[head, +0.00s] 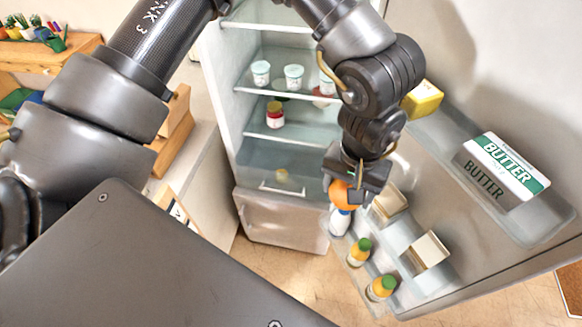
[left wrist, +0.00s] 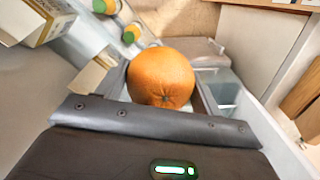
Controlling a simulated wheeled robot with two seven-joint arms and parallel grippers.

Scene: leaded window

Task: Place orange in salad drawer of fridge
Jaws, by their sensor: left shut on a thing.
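The orange (head: 340,195) is held in my left gripper (head: 352,193), in front of the open fridge beside the door shelves. In the left wrist view the orange (left wrist: 160,75) sits between the jaws, its stem end showing. What looks like the salad drawer (head: 282,188) is low in the fridge, below the shelves, with a pale handle on its front. A small yellowish thing shows behind its front; I cannot tell how far the drawer is open. The orange is to the right of the drawer and apart from it. My right gripper is out of view.
The open fridge door on the right holds a butter box (head: 506,165), cartons (head: 426,252) and bottles (head: 359,252) near the gripper. Tubs (head: 261,73) and a red jar (head: 275,115) stand on the fridge shelves. A wooden counter (head: 48,52) is at the left.

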